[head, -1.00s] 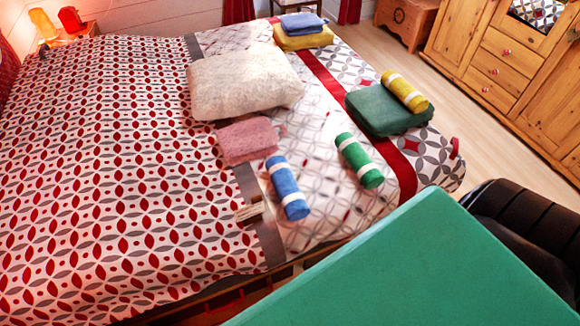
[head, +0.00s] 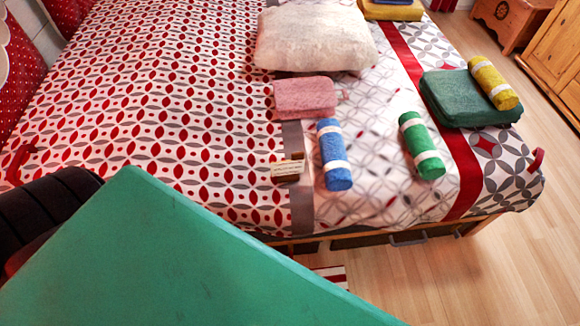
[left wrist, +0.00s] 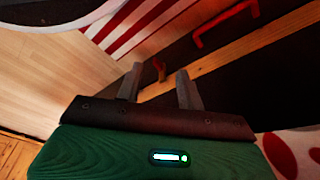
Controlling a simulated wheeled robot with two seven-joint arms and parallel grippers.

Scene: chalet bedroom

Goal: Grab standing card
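The standing card (head: 287,169) is a small cream card with faint print, upright in a brown holder on the bed, near the grey band and the front edge. A blue rolled towel (head: 333,155) lies just right of it. My left gripper (left wrist: 160,85) shows only in the left wrist view. Its two grey fingers are apart with nothing between them. The card is not in that view, so the gripper's distance from it cannot be told. My right gripper is not in view.
A pink folded towel (head: 305,97) lies behind the card, and a green rolled towel (head: 421,146) farther right. The bed left of the card is clear. A striped rug (head: 333,274) lies on the floor by the bed. A red handle (left wrist: 226,24) shows near my left gripper.

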